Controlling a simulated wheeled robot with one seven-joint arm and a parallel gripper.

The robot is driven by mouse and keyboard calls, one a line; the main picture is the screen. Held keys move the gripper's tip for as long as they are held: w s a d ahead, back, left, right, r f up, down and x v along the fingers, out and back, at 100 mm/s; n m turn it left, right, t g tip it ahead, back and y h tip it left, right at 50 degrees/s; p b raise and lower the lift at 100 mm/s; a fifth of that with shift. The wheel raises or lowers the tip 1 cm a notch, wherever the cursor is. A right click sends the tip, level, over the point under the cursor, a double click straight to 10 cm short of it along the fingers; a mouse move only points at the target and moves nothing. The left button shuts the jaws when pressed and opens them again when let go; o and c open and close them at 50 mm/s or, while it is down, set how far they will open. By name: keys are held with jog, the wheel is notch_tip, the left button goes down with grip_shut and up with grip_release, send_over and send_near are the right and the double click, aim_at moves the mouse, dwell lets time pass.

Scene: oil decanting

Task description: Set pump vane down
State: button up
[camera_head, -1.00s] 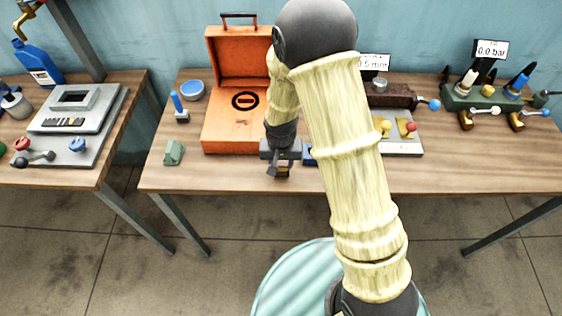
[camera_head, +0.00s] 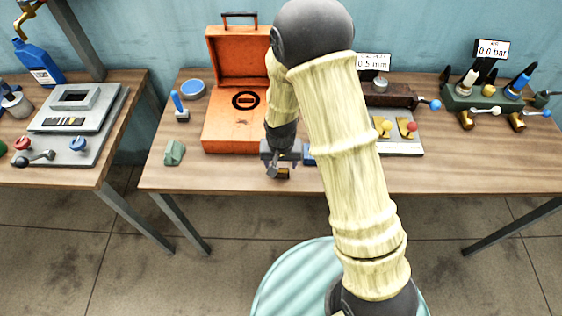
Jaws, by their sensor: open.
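My gripper (camera_head: 279,172) is open at the front part of the wooden table, just in front of the orange case. A small brownish piece (camera_head: 284,172) shows at its fingertips, partly hidden by the fingers; it may be the pump vane, but it is too small to be sure. I cannot tell whether it touches the fingers or rests on the tabletop. A small blue block (camera_head: 309,155) sits just right of the gripper, partly hidden by my arm.
The open orange case (camera_head: 232,128) stands behind the gripper. A green block (camera_head: 174,152) and a blue-handled tool (camera_head: 180,107) are to its left. A grey plate (camera_head: 405,146) with brass-coloured parts lies right of my arm. The table front (camera_head: 225,176) left of the gripper is clear.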

notch_tip(320, 180, up, 12)
jog(key=s+b, duration=0.1)
jog(key=shift+s, duration=0.3)
jog(key=shift+f, duration=0.1)
dwell(0.6)
jog(key=s+d+r, duration=0.2)
jog(key=s+d, duration=0.3)
jog(key=d, duration=0.2)
jog(key=s+d+r+t, duration=0.1)
jog(key=s+d+r, duration=0.1)
jog(key=s+d, duration=0.3)
jog(key=d, duration=0.2)
jog(key=shift+d+r, duration=0.15)
jog(key=shift+d, duration=0.15)
